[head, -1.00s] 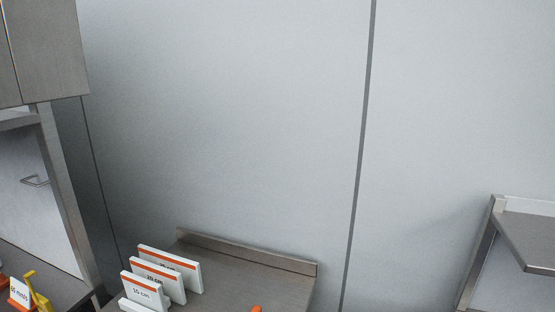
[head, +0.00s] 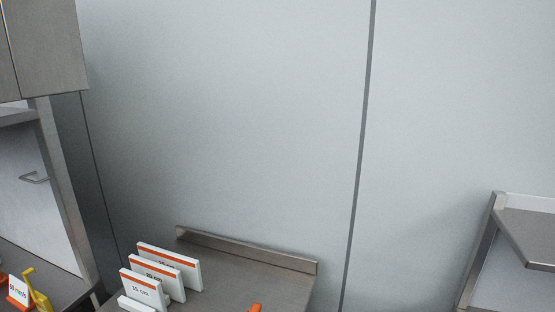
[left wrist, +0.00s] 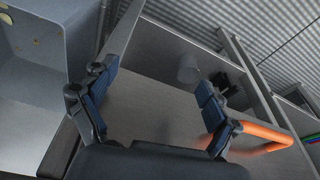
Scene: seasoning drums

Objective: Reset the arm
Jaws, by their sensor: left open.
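My left gripper (left wrist: 156,82) shows in the left wrist view with its two dark blue-padded fingers spread wide apart. It is open, and nothing is held between the fingers. An orange bar-like piece (left wrist: 268,134) lies beside the right-hand finger in that view; I cannot tell whether they touch. Neither gripper shows in the head view. A small orange tip (head: 254,308) shows at its bottom edge, mostly cut off.
White signs with orange tops (head: 168,270) stand on a steel table (head: 240,272) with a raised back edge. A steel shelf (head: 525,236) stands at the right. At the left are a cabinet (head: 45,45), a yellow item (head: 38,290) and a small sign (head: 18,290).

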